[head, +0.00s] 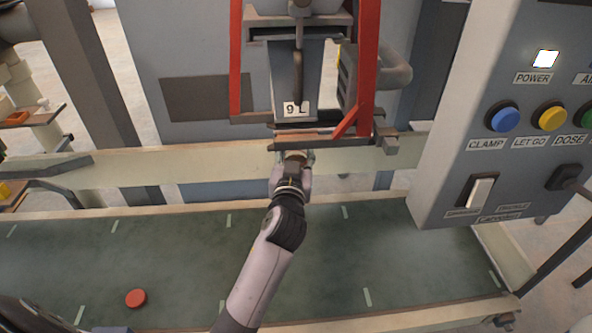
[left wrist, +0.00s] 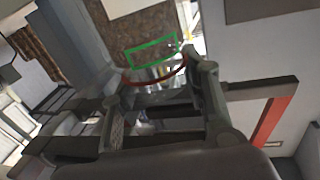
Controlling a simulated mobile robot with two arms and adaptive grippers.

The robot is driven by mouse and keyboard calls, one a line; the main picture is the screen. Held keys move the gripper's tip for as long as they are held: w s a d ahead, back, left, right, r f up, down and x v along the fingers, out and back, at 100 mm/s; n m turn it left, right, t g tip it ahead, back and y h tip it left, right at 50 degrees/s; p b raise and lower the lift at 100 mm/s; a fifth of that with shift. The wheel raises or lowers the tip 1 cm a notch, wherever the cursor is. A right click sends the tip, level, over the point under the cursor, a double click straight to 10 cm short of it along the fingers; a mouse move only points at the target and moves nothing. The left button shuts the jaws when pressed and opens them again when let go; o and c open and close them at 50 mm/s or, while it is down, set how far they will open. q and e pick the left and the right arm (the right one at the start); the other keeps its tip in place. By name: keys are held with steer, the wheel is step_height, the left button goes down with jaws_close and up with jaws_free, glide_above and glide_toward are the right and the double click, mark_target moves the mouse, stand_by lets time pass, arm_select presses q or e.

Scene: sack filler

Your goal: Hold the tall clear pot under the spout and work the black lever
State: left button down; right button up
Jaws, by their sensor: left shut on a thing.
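My left gripper (head: 293,160) is at the end of the arm rising through the middle of the head view, just below the spout (head: 305,140). In the left wrist view my left gripper (left wrist: 160,90) is shut on the clear pot (left wrist: 158,82), whose curved reddish rim shows between the fingers. The pot is mostly hidden in the head view, so I cannot tell whether its mouth lines up with the spout. A dark upright bar (head: 298,78) hangs above the spout and may be the black lever. My right gripper is out of view.
A control panel (head: 435,150) at the right has a blue button (head: 503,117), a yellow button (head: 549,116), a white rocker switch (head: 480,192) and a black knob (head: 565,178). Red frame posts (head: 235,60) flank the spout. A red disc (head: 136,298) lies on the green belt (head: 180,250).

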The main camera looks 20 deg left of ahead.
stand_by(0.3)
arm_select(q)
steer(key=s+a, duration=0.1)
steer(key=s, duration=1.3)
steer(key=shift+s+a, duration=0.2)
stand_by(0.4)
